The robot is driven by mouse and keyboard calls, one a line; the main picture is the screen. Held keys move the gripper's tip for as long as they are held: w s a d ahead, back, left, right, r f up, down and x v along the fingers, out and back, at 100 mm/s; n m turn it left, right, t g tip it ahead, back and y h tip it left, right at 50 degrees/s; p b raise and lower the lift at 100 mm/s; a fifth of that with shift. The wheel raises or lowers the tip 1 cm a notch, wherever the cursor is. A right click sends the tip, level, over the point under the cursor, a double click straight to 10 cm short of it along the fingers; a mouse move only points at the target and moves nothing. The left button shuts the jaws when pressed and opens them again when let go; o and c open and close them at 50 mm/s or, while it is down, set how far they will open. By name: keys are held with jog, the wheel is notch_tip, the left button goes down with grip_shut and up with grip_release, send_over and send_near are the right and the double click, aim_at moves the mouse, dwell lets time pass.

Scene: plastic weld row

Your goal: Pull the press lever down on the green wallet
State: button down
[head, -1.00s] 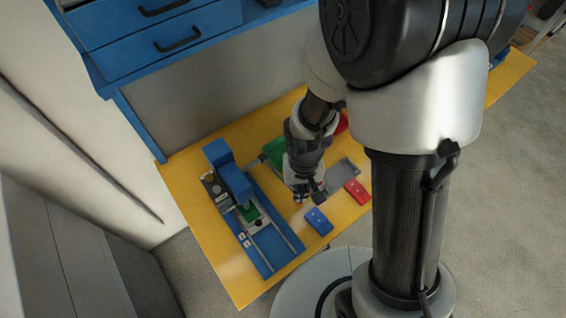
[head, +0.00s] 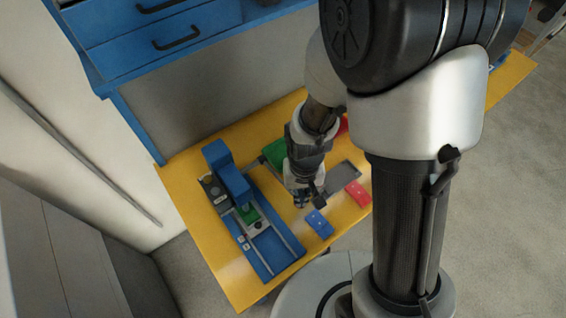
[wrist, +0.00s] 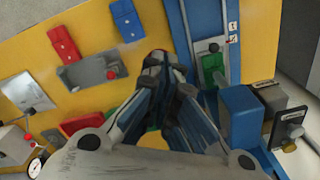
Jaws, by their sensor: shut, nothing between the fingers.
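The blue press (head: 226,172) stands at the left end of the yellow table, with its head over a rail bed. The green wallet (head: 249,214) lies on the carriage below the head; it also shows in the wrist view (wrist: 210,66), partly hidden by the press head (wrist: 240,118). I cannot clearly tell which part is the press lever. My gripper (head: 303,201) is shut and empty, above the table to the right of the press. Its fingers (wrist: 158,62) are apart from the press.
A blue wallet (head: 319,222) and a red wallet (head: 358,193) lie on the table beside a grey plate (wrist: 90,72). A green object (head: 274,152) is partly behind my arm. A gauge (wrist: 37,163) shows at lower left in the wrist view. Blue drawers (head: 155,25) stand behind.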

jog(key=w+a+r+p, duration=0.1)
jog(key=w+r+p, duration=0.1)
jog(key=r+p, duration=0.3)
jog(key=w+a+r+p, duration=0.1)
jog(key=w+r+p, duration=0.1)
jog(key=r+p, duration=0.4)
notch_tip(320, 180, up, 4)
jog(key=shift+a+f, duration=0.25)
jog(key=shift+a, duration=0.15)
jog(key=shift+w, duration=0.1)
dwell(0.4)
jog(key=s+d+r+t+b, duration=0.1)
jog(key=s+d+t+b, duration=0.3)
jog(key=s+d+b, duration=0.7)
jog(key=s+b, duration=0.2)
jog(key=b, duration=0.9)
jog(key=shift+s+m+t+b, duration=0.3)
jog(key=shift+m, duration=0.1)
jog(key=shift+a, duration=0.2)
